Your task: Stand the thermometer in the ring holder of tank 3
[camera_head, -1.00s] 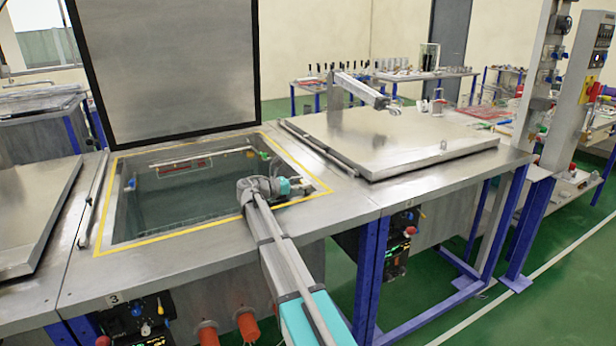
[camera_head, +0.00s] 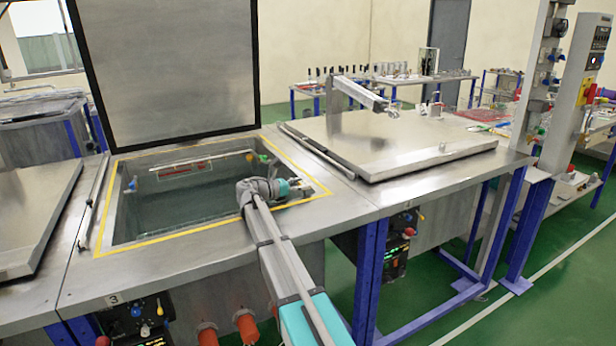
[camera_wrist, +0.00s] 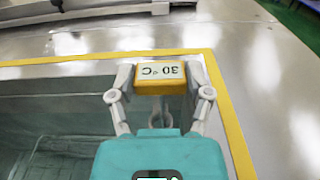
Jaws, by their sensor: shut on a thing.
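Tank 3 (camera_head: 112,299) stands open with its lid (camera_head: 165,65) raised. A yellow line frames its opening, and liquid shows inside. My gripper (camera_wrist: 160,84) is shut on the thermometer (camera_wrist: 160,74), a yellow block with a white display reading "30 °C", upside down in the wrist view. The thermometer is at the tank's front right corner, close to the yellow border. A small grey ring (camera_wrist: 158,118) shows below and behind the thermometer, between the fingers; I cannot tell if the two touch.
A closed tank lid (camera_head: 400,140) lies to the right, with a metal arm standing on it. Another lid (camera_head: 35,215) lies at the left. The raised lid stands behind the opening. Small fittings (camera_head: 262,158) sit on the tank's back wall.

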